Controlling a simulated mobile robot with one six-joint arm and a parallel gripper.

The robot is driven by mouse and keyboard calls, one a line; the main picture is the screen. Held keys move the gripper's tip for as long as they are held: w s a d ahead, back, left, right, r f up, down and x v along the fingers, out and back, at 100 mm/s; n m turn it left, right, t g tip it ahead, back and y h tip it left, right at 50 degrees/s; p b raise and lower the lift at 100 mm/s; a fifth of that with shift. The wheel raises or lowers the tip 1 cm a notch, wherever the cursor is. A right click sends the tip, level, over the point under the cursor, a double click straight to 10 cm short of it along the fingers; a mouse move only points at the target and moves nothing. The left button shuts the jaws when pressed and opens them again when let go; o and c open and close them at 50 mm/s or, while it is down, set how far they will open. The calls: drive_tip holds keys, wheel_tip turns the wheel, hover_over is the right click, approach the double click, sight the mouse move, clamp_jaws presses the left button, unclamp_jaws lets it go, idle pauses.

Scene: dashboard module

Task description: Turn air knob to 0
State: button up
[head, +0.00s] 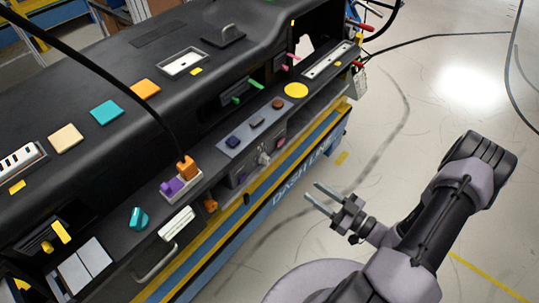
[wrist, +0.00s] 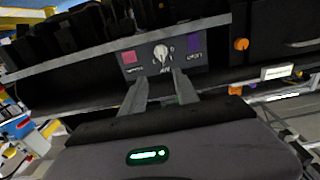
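The air knob (wrist: 161,53) is a pale grey pointer knob at the middle of a grey panel (wrist: 146,62) in the wrist view. Small marks stand around it, and a label below it seems to read AIR. Its exact setting is too small to tell. In the head view the knob (head: 263,158) sits on the dashboard's front face. My gripper (head: 310,189) is out to the right of the knob, apart from it, over the floor. In the wrist view my gripper's fingers (wrist: 160,77) are spread and empty, pointing toward the knob.
A pink button (wrist: 129,57) and a purple button (wrist: 194,44) flank the knob. An orange knob (wrist: 241,44) is farther right. The yellow and blue rail (head: 250,205) runs below the dashboard front. The floor around my gripper is clear.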

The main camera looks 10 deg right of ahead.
sight(269, 162)
drive_tip(key=b+x, duration=0.4)
drive_tip(key=x, duration=1.2)
drive_tip(key=shift+a+f, duration=0.1)
drive_tip(key=shift+f, duration=0.05)
drive_tip(key=shift+w+a, duration=0.3)
drive_tip(key=shift+w, duration=0.15)
clamp_jaws()
